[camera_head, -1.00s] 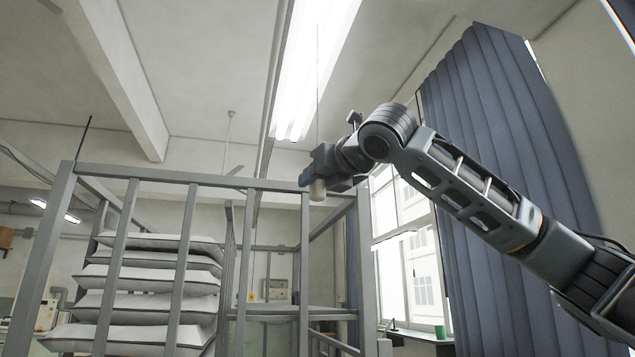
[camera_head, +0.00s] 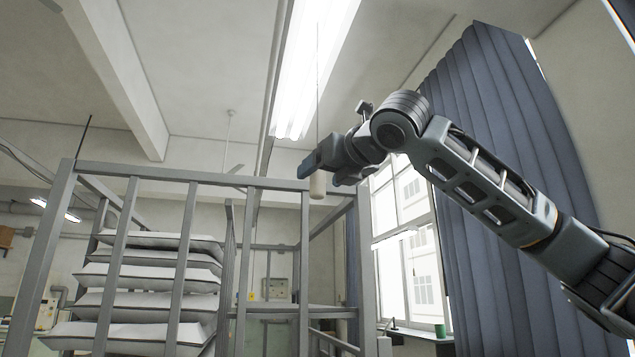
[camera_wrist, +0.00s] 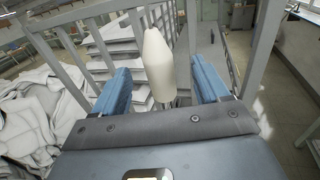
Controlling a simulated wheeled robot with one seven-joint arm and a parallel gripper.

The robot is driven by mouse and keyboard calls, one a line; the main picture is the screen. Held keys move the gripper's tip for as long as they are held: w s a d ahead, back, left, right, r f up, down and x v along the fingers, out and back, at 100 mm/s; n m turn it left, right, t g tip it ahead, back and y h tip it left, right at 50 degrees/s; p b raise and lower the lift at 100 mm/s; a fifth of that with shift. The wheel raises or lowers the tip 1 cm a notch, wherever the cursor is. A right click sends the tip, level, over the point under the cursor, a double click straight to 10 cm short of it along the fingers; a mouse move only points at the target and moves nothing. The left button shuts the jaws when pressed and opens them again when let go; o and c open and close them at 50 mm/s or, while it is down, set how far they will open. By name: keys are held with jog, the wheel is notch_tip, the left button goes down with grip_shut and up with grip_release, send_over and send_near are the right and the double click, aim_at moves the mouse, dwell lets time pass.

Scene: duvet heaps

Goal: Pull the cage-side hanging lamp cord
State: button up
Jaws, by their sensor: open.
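The lamp cord (camera_head: 317,100) hangs from the ceiling light, with a pale beige pull handle (camera_head: 318,185) at its lower end. The handle hangs near the top rail of the grey cage. My gripper (camera_head: 312,170) is at the handle, beside it in the head view. In the wrist view the cream handle (camera_wrist: 155,68) shows upright between the two blue fingers of my gripper (camera_wrist: 161,90). There is a gap to each finger, so the jaws are open around or just short of it; the exact depth I cannot tell.
The grey metal cage (camera_head: 150,172) holds a stack of folded white duvets (camera_head: 145,300). Its top rail lies close to my gripper. The ceiling light (camera_head: 310,70) is above. Dark curtains (camera_head: 500,150) and a window (camera_head: 405,240) are on the right. White duvet heaps (camera_wrist: 35,125) lie at left in the wrist view.

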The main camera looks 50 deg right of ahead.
jog(key=shift+v, duration=2.65)
jog(key=shift+f, duration=0.1)
